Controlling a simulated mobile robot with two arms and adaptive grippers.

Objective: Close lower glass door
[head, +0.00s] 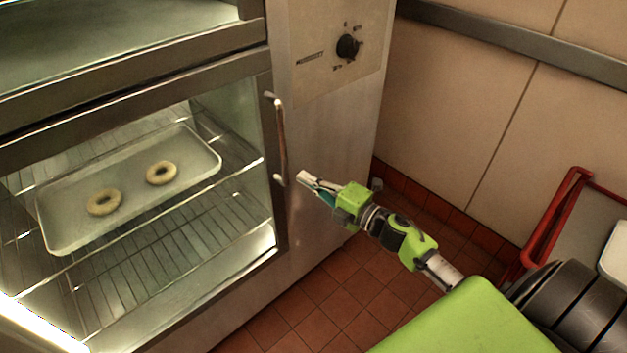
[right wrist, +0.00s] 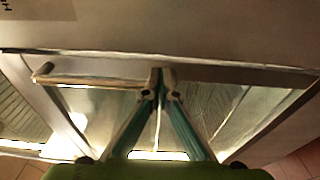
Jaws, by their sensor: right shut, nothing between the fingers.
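The lower glass door (head: 272,165) is on the metal cabinet at left, with a dark metal frame and a vertical bar handle (head: 281,140) near its right edge. The door looks flush or nearly flush with the cabinet front; I cannot tell whether a small gap remains. My right gripper (head: 303,177) is shut and empty, just right of the handle's lower end. In the right wrist view, its closed fingertips (right wrist: 161,72) are at the door's frame edge, beside the handle (right wrist: 95,80); contact is unclear. My left gripper is not in view.
Behind the glass, a tray (head: 55,240) with two ring-shaped doughnuts (head: 161,173) rests on a wire rack (head: 150,262). A control knob (head: 347,47) is on the cabinet's right panel. A red-framed cart (head: 552,220) stands at right. Tiled floor (head: 300,320) is clear between.

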